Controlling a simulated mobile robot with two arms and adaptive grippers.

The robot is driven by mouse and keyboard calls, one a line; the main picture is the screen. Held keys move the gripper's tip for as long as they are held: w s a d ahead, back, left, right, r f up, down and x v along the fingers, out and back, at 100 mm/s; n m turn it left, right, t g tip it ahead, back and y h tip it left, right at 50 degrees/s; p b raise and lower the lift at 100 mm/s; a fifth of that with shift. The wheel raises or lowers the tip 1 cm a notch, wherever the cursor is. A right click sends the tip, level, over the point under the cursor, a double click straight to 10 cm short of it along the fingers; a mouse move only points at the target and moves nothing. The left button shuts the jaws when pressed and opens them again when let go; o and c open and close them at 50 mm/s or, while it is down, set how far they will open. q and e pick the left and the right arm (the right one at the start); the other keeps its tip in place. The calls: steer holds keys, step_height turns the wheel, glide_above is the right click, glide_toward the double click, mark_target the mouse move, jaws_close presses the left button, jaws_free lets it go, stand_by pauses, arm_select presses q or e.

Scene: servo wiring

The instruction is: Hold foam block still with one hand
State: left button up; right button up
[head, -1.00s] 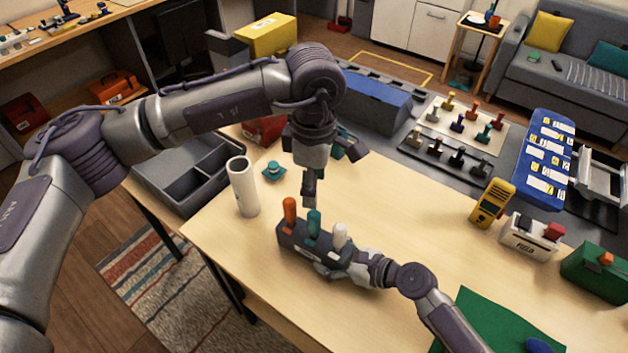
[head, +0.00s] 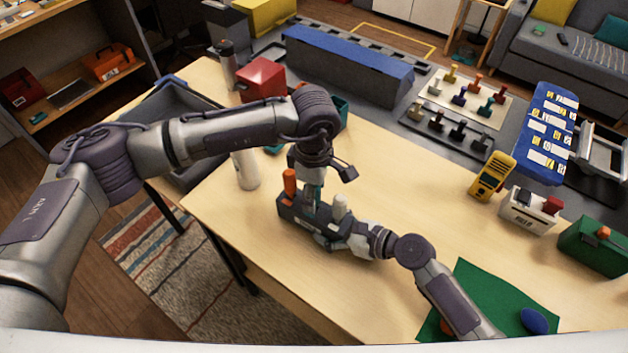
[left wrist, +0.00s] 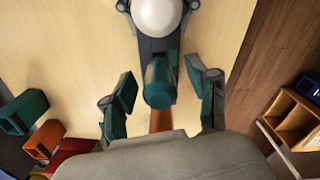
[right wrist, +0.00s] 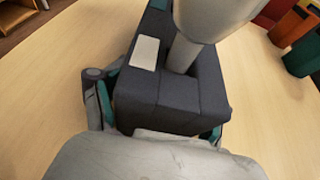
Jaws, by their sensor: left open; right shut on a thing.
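The dark grey foam block (head: 290,213) stands on the wooden table, with an orange handle (head: 289,185), a teal handle and a white handle (head: 340,207) upright in it. My right gripper (head: 330,240) is shut on the block's right end; in the right wrist view its fingers flank the block (right wrist: 175,100). My left gripper (head: 314,190) points down over the block's middle and largely hides the teal handle in the head view. In the left wrist view its open fingers (left wrist: 165,95) stand either side of the teal handle (left wrist: 159,82), with gaps on both sides.
A white cylinder (head: 246,170) stands left of the block, partly behind my left arm. A grey divided bin (head: 180,105) is at the back left. A yellow meter (head: 492,176) and a green cloth (head: 480,290) lie to the right. The table between is clear.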

arm_select(q)
steer(key=shift+f, duration=0.1)
jaws_close()
steer(key=c, duration=0.8)
jaws_free()
jaws_close()
steer(key=shift+r, duration=1.65)
arm_select(e)
steer(key=shift+f, duration=0.1)
steer(key=shift+c, duration=0.2)
arm_select(q)
steer(key=shift+r, duration=2.15)
arm_select(e)
steer(key=o, duration=1.3)
